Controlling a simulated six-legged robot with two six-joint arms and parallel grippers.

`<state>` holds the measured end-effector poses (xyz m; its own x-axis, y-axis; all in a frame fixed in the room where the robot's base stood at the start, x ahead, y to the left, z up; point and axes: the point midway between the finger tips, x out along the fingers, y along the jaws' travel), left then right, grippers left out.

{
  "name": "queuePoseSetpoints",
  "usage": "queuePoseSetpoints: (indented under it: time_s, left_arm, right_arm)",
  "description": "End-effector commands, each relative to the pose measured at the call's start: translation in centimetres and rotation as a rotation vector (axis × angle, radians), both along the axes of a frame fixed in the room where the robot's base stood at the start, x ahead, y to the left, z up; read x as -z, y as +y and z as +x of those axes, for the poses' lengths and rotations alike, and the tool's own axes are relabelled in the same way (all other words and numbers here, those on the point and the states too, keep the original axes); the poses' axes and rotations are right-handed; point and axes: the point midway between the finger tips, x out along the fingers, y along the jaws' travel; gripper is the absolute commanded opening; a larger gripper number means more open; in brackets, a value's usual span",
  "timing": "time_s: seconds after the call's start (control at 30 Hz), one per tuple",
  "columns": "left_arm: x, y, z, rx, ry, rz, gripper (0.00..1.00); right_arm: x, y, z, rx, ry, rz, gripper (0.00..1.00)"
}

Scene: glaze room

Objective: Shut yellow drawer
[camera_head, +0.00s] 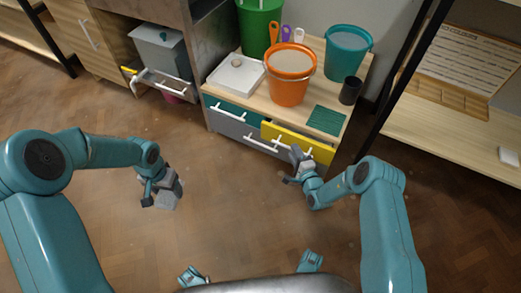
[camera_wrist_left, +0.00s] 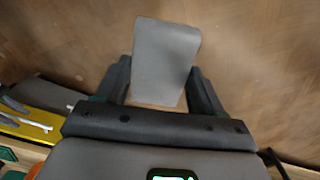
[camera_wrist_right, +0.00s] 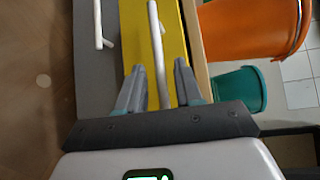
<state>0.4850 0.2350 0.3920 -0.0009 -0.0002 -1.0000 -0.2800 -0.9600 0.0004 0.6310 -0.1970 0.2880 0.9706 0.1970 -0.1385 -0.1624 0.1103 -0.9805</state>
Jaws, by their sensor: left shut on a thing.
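The yellow drawer (camera_head: 318,150) is at the right of the low cabinet's front and stands out a little from it. It has a white bar handle. My right gripper (camera_head: 297,162) is in front of this drawer. In the right wrist view its fingers (camera_wrist_right: 158,88) are apart, with the white handle (camera_wrist_right: 157,40) running between them against the yellow front (camera_wrist_right: 174,45). Whether they touch the handle I cannot tell. My left gripper (camera_head: 160,188) is shut on a grey block (camera_wrist_left: 165,55), held over the floor at the left, away from the cabinet.
On the cabinet top stand an orange bucket (camera_head: 290,78), a teal bucket (camera_head: 347,52), a white tray (camera_head: 226,76), a dark cup (camera_head: 350,91) and a green mat (camera_head: 325,121). Teal and grey drawers (camera_head: 232,127) are left of the yellow one. Open floor lies in front.

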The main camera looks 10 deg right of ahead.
Motion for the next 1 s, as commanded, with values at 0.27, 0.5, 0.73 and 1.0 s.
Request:
queuePoseSetpoints:
  time_s: [0.27,0.5,0.73,1.0]
  left_arm:
    - [1.2,0.1,-0.1,-0.002,-0.001,0.000,0.39]
    - [1.1,0.1,-0.1,-0.001,-0.001,0.000,0.39]
    - [1.1,0.1,-0.1,-0.001,-0.001,0.000,0.39]
    - [1.3,0.1,0.0,-0.001,-0.001,0.000,0.39]
  right_arm:
    - [0.4,0.5,2.3,-0.001,0.000,-0.001,0.35]
    - [0.3,0.5,2.3,-0.001,0.001,0.000,0.35]
    - [0.3,0.5,2.3,-0.001,0.001,0.000,0.00]
    - [0.3,-0.5,2.5,0.002,-0.001,0.000,0.00]
